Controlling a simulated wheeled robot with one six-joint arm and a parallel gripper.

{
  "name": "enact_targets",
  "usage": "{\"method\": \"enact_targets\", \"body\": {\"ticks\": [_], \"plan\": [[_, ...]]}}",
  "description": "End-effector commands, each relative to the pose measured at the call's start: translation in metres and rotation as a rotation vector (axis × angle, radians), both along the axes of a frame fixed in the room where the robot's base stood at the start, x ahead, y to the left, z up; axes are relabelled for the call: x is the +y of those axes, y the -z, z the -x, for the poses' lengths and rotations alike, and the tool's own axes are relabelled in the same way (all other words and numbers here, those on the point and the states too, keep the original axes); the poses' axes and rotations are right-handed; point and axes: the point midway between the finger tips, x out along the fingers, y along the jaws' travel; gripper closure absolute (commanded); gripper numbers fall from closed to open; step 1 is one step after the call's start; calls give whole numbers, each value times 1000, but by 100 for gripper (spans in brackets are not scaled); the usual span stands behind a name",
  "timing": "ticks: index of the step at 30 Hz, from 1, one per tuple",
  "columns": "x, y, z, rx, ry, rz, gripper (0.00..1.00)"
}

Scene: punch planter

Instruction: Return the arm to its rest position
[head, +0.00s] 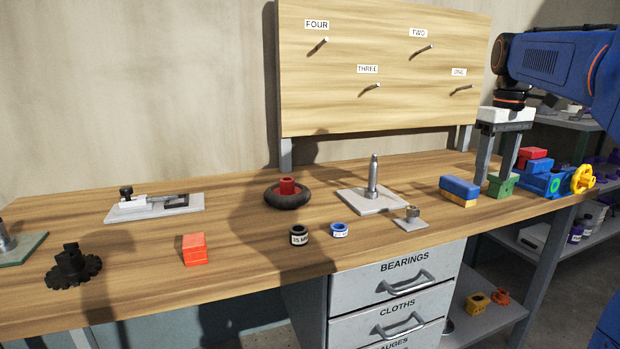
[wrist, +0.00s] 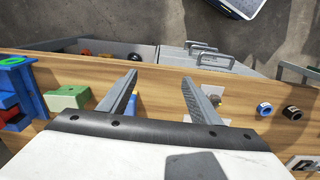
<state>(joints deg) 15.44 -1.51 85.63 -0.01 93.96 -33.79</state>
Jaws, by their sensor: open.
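My gripper (head: 495,168) points down over the right end of the workbench (head: 235,275) in the head view. Its two grey fingers are apart, with nothing held between them. In the wrist view the open fingers of my gripper (wrist: 159,80) reach out over the bench top. In the head view the fingers hang around the green block (head: 500,186) and to the right of the blue-and-yellow block (head: 459,190). I cannot tell how high the fingertips are above the bench. My blue arm comes in from the upper right.
A blue vise with a yellow wheel (head: 583,179) and a red block (head: 533,153) stand just right of my gripper. A pegboard (head: 385,110) rises behind. A metal post on a plate (head: 373,180) stands to the left. Drawers (head: 400,290) are below. The air left of my gripper looks clear.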

Motion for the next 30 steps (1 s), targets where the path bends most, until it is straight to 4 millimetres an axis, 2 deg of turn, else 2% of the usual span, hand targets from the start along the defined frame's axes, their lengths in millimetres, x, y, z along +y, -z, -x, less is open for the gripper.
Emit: {"method": "enact_targets", "body": {"ticks": [8, 14, 23, 30], "plan": [[25, 15, 33, -44, 34, 8, 42], [54, 40, 75, -101, 78, 11, 42], [92, 97, 147, -197, 156, 1, 42], [116, 155, 204, -273, 218, -23, 42]]}}
